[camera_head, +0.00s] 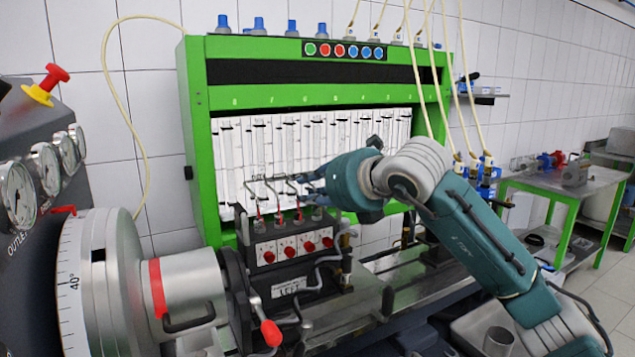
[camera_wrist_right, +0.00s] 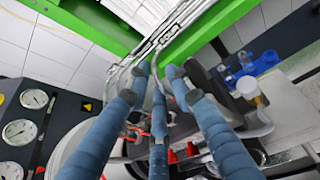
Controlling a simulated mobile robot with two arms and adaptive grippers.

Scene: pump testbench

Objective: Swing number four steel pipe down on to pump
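The pump (camera_head: 292,252) is a dark block with white panels and several red knobs, in front of the green bench. Thin bent steel pipes (camera_head: 256,196) rise above its top and show at the top of the right wrist view (camera_wrist_right: 150,45). I cannot read which pipe is number four. My right gripper (camera_head: 312,184) is at the upper ends of the pipes at the right, above the pump. In the right wrist view its blue fingers (camera_wrist_right: 158,82) reach toward the pipes, tips close together but apart. A firm hold on a pipe cannot be made out. My left gripper is out of view.
The green test bench (camera_head: 196,140) with glass tubes stands behind the pump. A large graduated drive wheel (camera_head: 85,275) and a gauge panel (camera_head: 45,165) fill the left. A red-tipped lever (camera_head: 270,333) stands in front. A green side table (camera_head: 565,190) is at the right.

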